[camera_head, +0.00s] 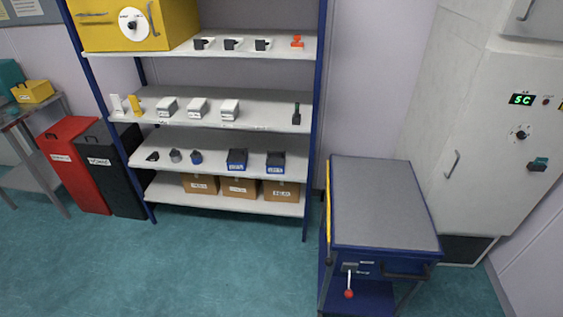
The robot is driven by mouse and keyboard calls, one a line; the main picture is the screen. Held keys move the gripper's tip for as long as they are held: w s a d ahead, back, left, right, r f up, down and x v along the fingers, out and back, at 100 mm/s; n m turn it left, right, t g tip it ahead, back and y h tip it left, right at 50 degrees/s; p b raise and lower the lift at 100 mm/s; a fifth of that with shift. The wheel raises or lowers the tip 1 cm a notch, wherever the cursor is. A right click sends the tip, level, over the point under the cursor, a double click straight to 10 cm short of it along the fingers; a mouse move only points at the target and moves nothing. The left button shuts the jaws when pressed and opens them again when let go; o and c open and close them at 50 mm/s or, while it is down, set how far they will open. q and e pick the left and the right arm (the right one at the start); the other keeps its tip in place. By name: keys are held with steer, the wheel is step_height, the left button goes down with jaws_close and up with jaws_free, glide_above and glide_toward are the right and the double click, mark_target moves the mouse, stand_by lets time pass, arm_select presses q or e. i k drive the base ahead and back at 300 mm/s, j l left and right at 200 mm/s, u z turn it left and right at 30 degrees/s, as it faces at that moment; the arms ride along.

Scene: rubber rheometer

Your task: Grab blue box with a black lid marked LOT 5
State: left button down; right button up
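Two small blue boxes stand side by side on the third shelf down of the rack. The left blue box (237,161) and the right blue box (275,163) both look dark on top and carry a pale label on the front. The labels are too small to read, so I cannot tell which one is marked LOT 5. Neither of my grippers is in view.
The shelf rack (228,206) also holds grey boxes, small parts and cardboard boxes (240,188). A blue cart (385,205) with a grey top stands right of it, before a white cabinet (470,130). Red (72,160) and black (112,170) bins stand left. Floor before the rack is clear.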

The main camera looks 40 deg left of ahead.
mark_target(237, 160)
steer(key=u, duration=1.6)
